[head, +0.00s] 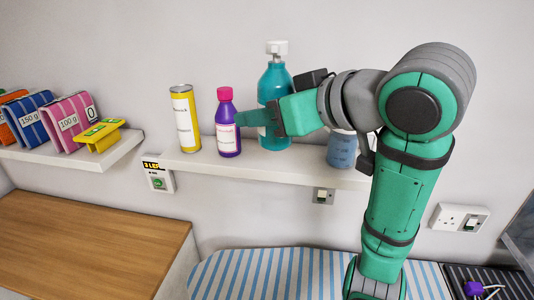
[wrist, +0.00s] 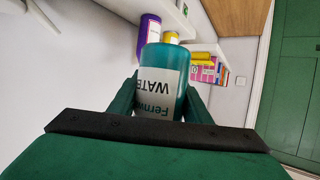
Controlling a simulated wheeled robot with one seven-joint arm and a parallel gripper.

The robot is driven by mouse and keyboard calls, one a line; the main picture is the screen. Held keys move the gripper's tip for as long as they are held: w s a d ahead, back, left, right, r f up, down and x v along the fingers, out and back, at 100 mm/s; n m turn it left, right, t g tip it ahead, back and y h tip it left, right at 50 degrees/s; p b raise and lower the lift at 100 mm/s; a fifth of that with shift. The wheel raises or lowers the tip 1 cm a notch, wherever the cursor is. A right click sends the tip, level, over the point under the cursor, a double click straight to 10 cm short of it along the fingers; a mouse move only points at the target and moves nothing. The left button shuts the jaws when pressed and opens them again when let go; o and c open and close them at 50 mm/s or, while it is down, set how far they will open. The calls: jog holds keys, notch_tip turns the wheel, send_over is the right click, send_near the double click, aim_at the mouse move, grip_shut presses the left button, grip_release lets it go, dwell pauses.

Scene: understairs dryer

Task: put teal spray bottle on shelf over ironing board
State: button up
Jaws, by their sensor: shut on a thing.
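The teal spray bottle (head: 275,88) with a white top is upright at the shelf (head: 290,172) over the striped ironing board (head: 300,272). Its base appears to be at the shelf surface, but I cannot tell whether it bears on it. My gripper (head: 262,117) reaches in from the right and is shut around the bottle's body. In the wrist view the teal bottle (wrist: 166,68), with its white label, sits between the two fingers of my gripper (wrist: 160,100).
A purple bottle (head: 227,128) with a pink cap and a yellow can (head: 184,120) stand left of the teal bottle. A blue container (head: 341,150) stands right, partly behind my arm. A left shelf (head: 110,155) holds several colourful bags. Sockets (head: 459,218) are below right.

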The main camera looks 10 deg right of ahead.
jog(key=w+f, duration=0.3)
jog(key=w, duration=0.1)
jog(key=w+d+f, duration=0.1)
jog(key=w+f, duration=0.2)
jog(key=w, duration=0.1)
jog(key=w+f, duration=0.3)
jog(key=w, duration=0.1)
jog(key=shift+w+d, duration=0.2)
jog(key=shift+w, duration=0.2)
jog(key=shift+w+f, duration=0.35)
jog(key=shift+f, duration=0.05)
jog(key=shift+w+f, duration=0.1)
jog(key=shift+f, duration=1.45)
jog(key=shift+f, duration=0.1)
jog(key=o, duration=1.3)
